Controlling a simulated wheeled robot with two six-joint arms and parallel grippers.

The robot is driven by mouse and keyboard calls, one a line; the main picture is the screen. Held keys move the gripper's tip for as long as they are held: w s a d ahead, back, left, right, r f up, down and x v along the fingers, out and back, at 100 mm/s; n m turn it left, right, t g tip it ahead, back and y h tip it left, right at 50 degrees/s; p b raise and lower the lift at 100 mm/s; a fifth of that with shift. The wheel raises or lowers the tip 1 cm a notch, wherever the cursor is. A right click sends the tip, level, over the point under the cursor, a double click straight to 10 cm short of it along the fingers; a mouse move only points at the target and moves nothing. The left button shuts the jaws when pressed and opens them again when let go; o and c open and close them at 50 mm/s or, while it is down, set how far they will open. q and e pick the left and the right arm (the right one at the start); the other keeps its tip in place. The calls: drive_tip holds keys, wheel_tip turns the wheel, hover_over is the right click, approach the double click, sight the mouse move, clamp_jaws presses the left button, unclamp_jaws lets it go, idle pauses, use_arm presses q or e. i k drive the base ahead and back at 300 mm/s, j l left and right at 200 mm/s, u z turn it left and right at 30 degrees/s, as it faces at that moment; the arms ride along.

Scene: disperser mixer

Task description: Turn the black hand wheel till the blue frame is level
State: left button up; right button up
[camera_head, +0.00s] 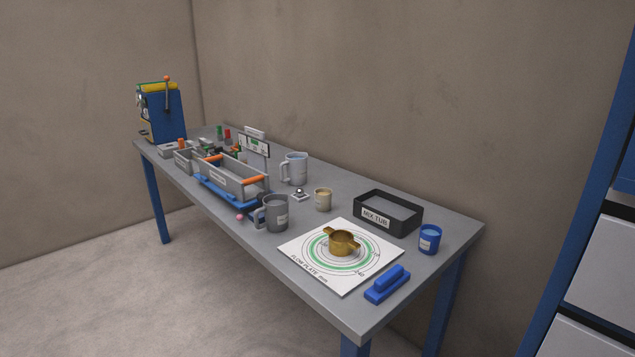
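A tall blue machine (167,118) stands at the far left end of the grey table. It has a yellow cylinder (158,87) on top and an upright lever with an orange knob (166,79). Nearer, a low blue base (221,196) lies under a grey open bin with orange grips (232,179). I cannot tell which of these blue parts is the blue frame, nor whether it is level. I cannot make out a black hand wheel; the machine is small and far off. Neither of my grippers is in view.
The table (355,317) also holds grey mugs (276,213), a beige cup (323,199), a black MIX TUB tray (415,219), a blue cup (429,239), a brass cup on a white flow plate (297,248) and a blue block (387,285). The floor (130,300) in front is clear.

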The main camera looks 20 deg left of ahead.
sight(261, 196)
drive_tip(key=i+j+z, duration=0.15)
drive_tip(key=j, duration=0.4)
drive_tip(key=i+j+z, duration=0.1)
drive_tip(key=j, duration=0.5)
drive_tip(key=i+j+z, duration=0.15)
drive_tip(key=j, duration=0.45)
drive_tip(key=j+z, duration=0.15)
drive_tip(key=j, duration=0.45)
